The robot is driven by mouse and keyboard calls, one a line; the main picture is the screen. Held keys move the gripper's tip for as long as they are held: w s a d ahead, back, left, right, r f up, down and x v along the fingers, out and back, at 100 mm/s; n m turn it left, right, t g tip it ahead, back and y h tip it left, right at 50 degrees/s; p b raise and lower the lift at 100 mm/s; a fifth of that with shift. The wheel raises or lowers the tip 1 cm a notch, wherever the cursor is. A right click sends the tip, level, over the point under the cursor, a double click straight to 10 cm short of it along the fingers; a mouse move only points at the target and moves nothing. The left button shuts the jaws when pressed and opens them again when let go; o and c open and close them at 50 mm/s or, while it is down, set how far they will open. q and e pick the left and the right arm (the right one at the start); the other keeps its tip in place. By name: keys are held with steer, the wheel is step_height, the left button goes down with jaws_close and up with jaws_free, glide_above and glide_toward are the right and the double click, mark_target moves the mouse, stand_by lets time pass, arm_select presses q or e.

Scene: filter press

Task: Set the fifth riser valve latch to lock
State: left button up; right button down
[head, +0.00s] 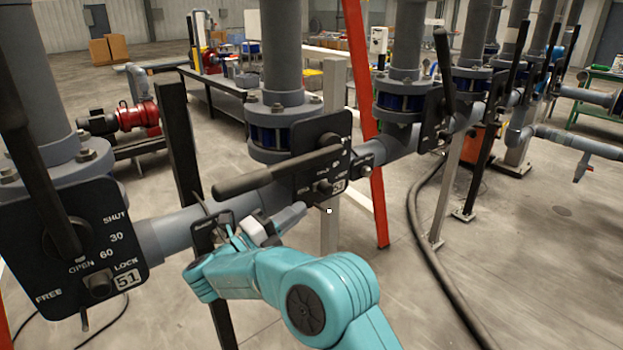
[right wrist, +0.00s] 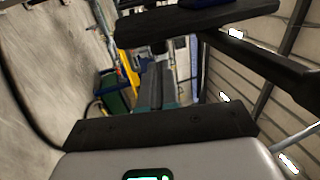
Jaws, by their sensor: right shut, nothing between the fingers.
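A row of grey riser pipes carries valves with black latch plates. The nearest plate (head: 80,240) at left is marked 51, with FREE and LOCK beside its small latch knob (head: 99,284). The middle plate (head: 322,160) has a long black lever (head: 270,174) lying across to the left and a small latch knob (head: 322,186); its number is hard to read. My right gripper (head: 290,216) is shut and empty, just below and left of this plate, apart from the latch as far as I can see. In the right wrist view, a dark plate (right wrist: 200,20) crosses the top. My left gripper is not in view.
A grey horizontal pipe (head: 190,227) links the valves. A red post (head: 366,120) stands behind the middle valve. More risers with upright black levers (head: 444,70) recede to the right. A dark hose (head: 425,240) lies on the open concrete floor at right.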

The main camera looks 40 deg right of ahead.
mark_target(323, 194)
steer(key=p+x, duration=0.1)
steer(key=x, duration=0.3)
steer(key=shift+s, duration=0.1)
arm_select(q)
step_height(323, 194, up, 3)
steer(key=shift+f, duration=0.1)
arm_select(e)
steer(key=shift+d+r, duration=0.1)
steer(key=shift+d, duration=0.25)
steer(key=shift+d, duration=0.1)
steer(key=shift+d, duration=0.3)
steer(key=shift+d+b, duration=1.05)
steer(key=shift+d, duration=0.2)
steer(key=shift+r, duration=0.1)
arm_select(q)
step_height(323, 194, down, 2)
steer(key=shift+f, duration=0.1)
